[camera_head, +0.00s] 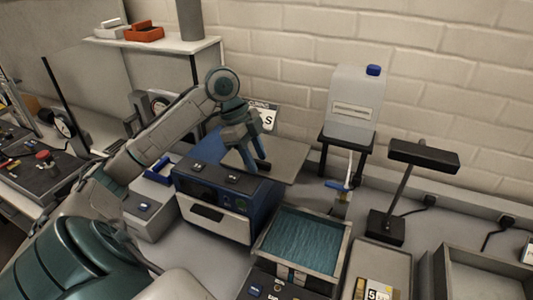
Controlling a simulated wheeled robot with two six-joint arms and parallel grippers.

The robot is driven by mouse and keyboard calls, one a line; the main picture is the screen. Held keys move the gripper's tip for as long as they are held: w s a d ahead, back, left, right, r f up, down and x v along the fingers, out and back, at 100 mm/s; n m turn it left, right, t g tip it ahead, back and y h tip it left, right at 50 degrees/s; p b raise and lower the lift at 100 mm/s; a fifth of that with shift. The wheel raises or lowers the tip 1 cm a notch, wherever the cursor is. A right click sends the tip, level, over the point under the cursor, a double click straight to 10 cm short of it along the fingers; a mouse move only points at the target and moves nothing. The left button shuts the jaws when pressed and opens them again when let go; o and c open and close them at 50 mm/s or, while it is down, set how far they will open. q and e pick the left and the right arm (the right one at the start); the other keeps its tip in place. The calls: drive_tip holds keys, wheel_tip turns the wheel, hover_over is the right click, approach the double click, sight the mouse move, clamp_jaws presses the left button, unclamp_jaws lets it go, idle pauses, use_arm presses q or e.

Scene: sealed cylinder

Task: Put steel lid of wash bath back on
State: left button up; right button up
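The wash bath (344,247) is an open, square steel-rimmed tank at the lower middle, full of blue-green liquid, with no lid on it. A flat grey plate (291,158), which looks like the steel lid, lies behind and right of the blue instrument, partly hidden by my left gripper. My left gripper (257,167) points down over the back of the blue instrument, beside the plate's left part. Its blue fingers look apart, with nothing seen between them; whether they touch the plate is unclear. My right gripper is out of view.
The blue instrument (219,221) stands left of the bath. A white container with a blue cap (355,98) sits on a black stand behind. A dark lamp-like stand (386,226) and grey trays (383,262) are at the right. A raised shelf (170,43) is at the back left.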

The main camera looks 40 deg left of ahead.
use_arm(q)
drive_tip(key=shift+c, duration=0.2)
clamp_jaws()
drive_tip(key=shift+r, duration=0.1)
